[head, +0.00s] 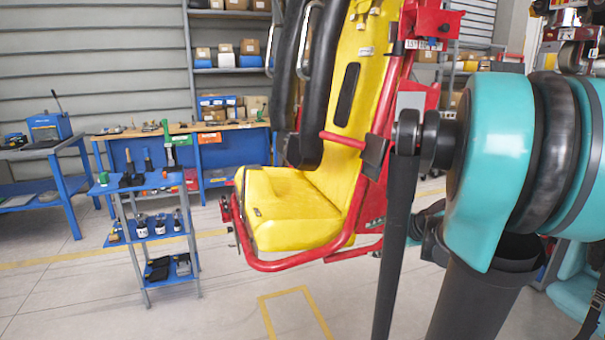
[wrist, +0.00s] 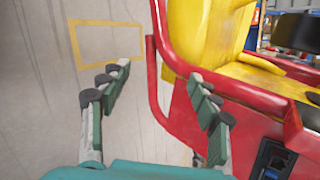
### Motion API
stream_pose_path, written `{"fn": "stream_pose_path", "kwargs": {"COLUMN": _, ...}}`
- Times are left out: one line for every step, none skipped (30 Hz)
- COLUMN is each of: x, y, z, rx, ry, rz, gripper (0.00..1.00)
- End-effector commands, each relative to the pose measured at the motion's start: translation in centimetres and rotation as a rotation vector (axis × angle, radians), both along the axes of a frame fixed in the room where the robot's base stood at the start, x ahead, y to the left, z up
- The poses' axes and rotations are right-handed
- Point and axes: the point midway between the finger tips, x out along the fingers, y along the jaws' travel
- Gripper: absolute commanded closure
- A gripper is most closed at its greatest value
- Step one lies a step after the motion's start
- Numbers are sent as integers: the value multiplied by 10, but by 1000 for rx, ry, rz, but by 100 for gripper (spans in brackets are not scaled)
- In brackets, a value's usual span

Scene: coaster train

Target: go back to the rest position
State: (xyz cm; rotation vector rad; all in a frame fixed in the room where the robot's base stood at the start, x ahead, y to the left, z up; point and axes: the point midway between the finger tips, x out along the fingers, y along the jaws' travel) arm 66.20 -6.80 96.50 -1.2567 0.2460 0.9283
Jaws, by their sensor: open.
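In the wrist view my gripper (wrist: 158,108) is open, with its two green and grey fingers spread apart and nothing between them. Beyond the fingers are the grey floor and the red tube frame (wrist: 165,95) of a coaster seat. The right finger overlaps the red frame in the picture; I cannot tell whether they touch. The yellow seat (wrist: 205,30) shows at the top. In the head view the yellow seat (head: 290,205) with its red frame stands in the middle, and my teal arm fills the right side. My gripper is not clearly visible there.
A small blue shelf cart (head: 150,228) with tools stands left of the seat. A blue workbench (head: 225,150) and shelves (head: 230,70) with boxes stand behind. Another blue table (head: 40,150) is at the far left. The floor with a yellow marked rectangle (head: 297,290) is clear in front.

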Motion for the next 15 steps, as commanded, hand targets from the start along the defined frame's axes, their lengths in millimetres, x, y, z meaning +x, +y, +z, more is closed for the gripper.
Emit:
{"fn": "stream_pose_path", "kwargs": {"x": -21, "y": 20, "z": -20, "rx": -126, "ry": 0, "rz": 110, "gripper": 38}}
{"fn": "stream_pose_path", "kwargs": {"x": -34, "y": 27, "z": -32, "rx": -210, "ry": -2, "rz": 177, "gripper": 38}}
{"fn": "stream_pose_path", "kwargs": {"x": -51, "y": 35, "z": -48, "rx": -318, "ry": -6, "rz": 271, "gripper": 38}}
{"fn": "stream_pose_path", "kwargs": {"x": -64, "y": 40, "z": -59, "rx": -400, "ry": -10, "rz": 342, "gripper": 38}}
{"fn": "stream_pose_path", "kwargs": {"x": -76, "y": 43, "z": -69, "rx": -479, "ry": -14, "rz": 415, "gripper": 38}}
{"fn": "stream_pose_path", "kwargs": {"x": -93, "y": 46, "z": -82, "rx": -581, "ry": -21, "rz": 510, "gripper": 38}}
{"fn": "stream_pose_path", "kwargs": {"x": -104, "y": 46, "z": -91, "rx": -654, "ry": -25, "rz": 580, "gripper": 38}}
{"fn": "stream_pose_path", "kwargs": {"x": -115, "y": 46, "z": -99, "rx": -722, "ry": -30, "rz": 647, "gripper": 38}}
{"fn": "stream_pose_path", "kwargs": {"x": -127, "y": 45, "z": -107, "rx": -807, "ry": -36, "rz": 732, "gripper": 38}}
{"fn": "stream_pose_path", "kwargs": {"x": -136, "y": 43, "z": -113, "rx": -864, "ry": -40, "rz": 790, "gripper": 38}}
{"fn": "stream_pose_path", "kwargs": {"x": -143, "y": 42, "z": -118, "rx": -917, "ry": -44, "rz": 844, "gripper": 38}}
{"fn": "stream_pose_path", "kwargs": {"x": -152, "y": 39, "z": -124, "rx": -978, "ry": -49, "rz": 908, "gripper": 38}}
{"fn": "stream_pose_path", "kwargs": {"x": -157, "y": 37, "z": -127, "rx": -1018, "ry": -51, "rz": 948, "gripper": 38}}
{"fn": "stream_pose_path", "kwargs": {"x": -161, "y": 35, "z": -129, "rx": -1052, "ry": -54, "rz": 984, "gripper": 38}}
{"fn": "stream_pose_path", "kwargs": {"x": -166, "y": 32, "z": -132, "rx": -1089, "ry": -55, "rz": 1023, "gripper": 38}}
